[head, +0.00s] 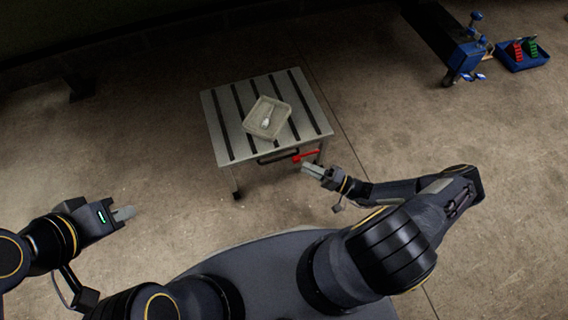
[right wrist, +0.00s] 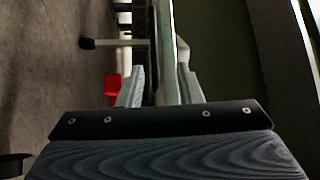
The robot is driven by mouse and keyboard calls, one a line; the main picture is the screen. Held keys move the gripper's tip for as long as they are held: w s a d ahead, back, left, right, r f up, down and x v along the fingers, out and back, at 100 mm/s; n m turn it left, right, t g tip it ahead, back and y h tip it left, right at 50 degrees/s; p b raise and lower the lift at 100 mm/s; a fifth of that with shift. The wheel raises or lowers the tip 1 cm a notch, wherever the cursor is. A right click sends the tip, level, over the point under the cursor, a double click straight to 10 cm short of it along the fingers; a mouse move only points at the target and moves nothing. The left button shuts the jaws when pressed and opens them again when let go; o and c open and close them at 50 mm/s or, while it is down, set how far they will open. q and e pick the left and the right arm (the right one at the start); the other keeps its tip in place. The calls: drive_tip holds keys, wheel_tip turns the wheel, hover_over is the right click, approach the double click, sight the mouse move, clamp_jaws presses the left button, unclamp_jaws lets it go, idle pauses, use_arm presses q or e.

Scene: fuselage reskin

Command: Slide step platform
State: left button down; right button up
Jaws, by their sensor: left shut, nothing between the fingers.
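The step platform (head: 237,142) stands on the floor in the middle of the head view, a light grey top with dark strips on legs. A dark handle bar (head: 275,157) runs along its front edge, with a red lever (head: 306,155) at its right end. My right gripper (head: 308,168) is close to the front right corner, just below the lever. In the right wrist view its fingers (right wrist: 160,88) stand apart, with part of the platform's edge in line between them; contact cannot be told. The red lever (right wrist: 111,85) shows beside the left finger. My left gripper (head: 124,213) is shut and empty, over bare floor.
A beige tray (head: 251,122) with a small white object (head: 267,120) lies on the platform top. At the upper right are a blue fixture (head: 466,58) and a blue bin (head: 524,64) with red and green items. Floor left of the platform is clear.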

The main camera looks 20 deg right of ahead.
drive_tip(key=f+b+x, duration=0.1)
drive_tip(key=x, duration=0.7)
drive_tip(key=shift+b, duration=0.3)
drive_tip(key=shift+c, duration=0.2)
clamp_jaws()
